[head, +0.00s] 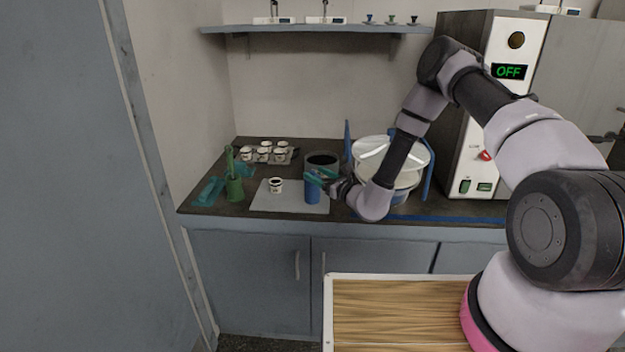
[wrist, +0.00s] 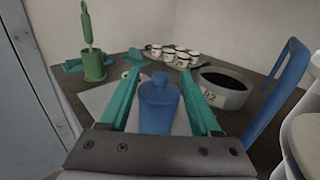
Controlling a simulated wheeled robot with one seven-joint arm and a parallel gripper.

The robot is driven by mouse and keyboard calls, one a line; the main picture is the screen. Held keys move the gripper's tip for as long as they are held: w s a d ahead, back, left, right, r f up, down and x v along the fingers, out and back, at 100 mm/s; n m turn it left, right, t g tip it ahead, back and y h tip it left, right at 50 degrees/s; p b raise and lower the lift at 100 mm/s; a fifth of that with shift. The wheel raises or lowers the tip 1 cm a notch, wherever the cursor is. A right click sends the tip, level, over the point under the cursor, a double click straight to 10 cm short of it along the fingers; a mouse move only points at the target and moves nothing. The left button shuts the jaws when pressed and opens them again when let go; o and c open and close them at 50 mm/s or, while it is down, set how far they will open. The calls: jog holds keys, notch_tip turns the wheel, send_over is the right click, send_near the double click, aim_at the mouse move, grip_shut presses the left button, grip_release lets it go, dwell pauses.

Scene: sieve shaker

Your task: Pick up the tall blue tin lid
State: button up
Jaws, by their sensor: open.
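The tall blue tin (head: 312,190) stands upright on a pale grey mat (head: 262,200) on the counter. In the wrist view the tin (wrist: 159,112) is between my fingers, with its narrower lid (wrist: 160,78) at the top. My gripper (wrist: 160,76) is open, with one teal finger on each side of the tin. Gaps show between the fingers and the lid, though depth is hard to judge. In the head view my gripper (head: 318,175) is at the tin's top and partly hides the lid.
A small white tin (head: 276,186) stands left on the mat. Behind are a dark round container (head: 322,160) and a tray of several white cups (head: 264,153). A green holder (head: 234,190) is at left. The white sieve shaker with blue posts (head: 427,180) is close at right.

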jog(key=shift+x, duration=1.3)
grip_shut()
